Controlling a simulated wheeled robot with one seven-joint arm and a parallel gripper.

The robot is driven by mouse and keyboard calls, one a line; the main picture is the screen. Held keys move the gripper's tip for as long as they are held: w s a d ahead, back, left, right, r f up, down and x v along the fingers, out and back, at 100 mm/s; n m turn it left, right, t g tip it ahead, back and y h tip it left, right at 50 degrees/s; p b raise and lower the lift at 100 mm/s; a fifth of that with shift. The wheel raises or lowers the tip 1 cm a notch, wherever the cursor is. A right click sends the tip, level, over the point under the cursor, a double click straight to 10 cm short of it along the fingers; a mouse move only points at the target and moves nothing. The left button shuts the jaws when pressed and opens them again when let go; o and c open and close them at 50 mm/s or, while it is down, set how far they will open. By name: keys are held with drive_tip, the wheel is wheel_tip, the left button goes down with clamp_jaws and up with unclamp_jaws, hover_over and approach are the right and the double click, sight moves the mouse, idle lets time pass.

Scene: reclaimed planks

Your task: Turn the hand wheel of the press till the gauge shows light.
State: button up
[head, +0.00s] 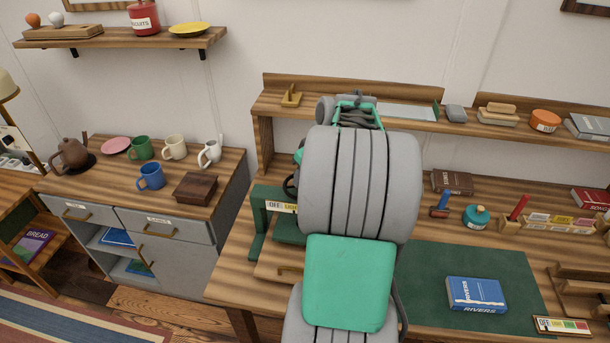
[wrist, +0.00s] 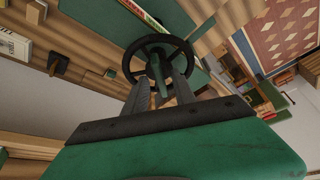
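The green press (head: 262,222) stands on the bench at the left of my arm in the head view, partly hidden behind the arm. Its gauge strip (head: 282,207) has a white part and a yellow part; the pointer's place is too small to tell. The black hand wheel (wrist: 190,51) shows as a ring in the wrist view, with a green post at its middle. The two dark fingers of my gripper (wrist: 160,78) stand apart at the near side of the wheel, with a gap between them. Whether they touch the rim is unclear. My arm hides the gripper in the head view.
A blue book (head: 475,293) lies on the green mat (head: 430,262) at the right. A teal pot (head: 476,215) and a brown book (head: 452,182) stand farther back. The raised shelf (head: 268,105) runs behind the press. A cabinet with mugs stands at the left.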

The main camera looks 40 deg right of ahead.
drive_tip(key=shift+r, duration=0.1)
drive_tip(key=v, duration=0.7)
drive_tip(key=shift+r+b, duration=0.35)
drive_tip(key=shift+s, duration=0.15)
drive_tip(key=w+a, duration=0.2)
drive_tip(key=a, duration=1.2)
drive_tip(key=s+a+f, duration=0.3)
drive_tip(key=s+a, duration=0.1)
drive_tip(key=a, duration=0.4)
drive_tip(key=s+a+f, duration=0.3)
drive_tip(key=s+a, duration=0.2)
drive_tip(key=a, duration=0.4)
drive_tip(key=shift+a+g, duration=0.2)
drive_tip(key=shift+g, duration=0.2)
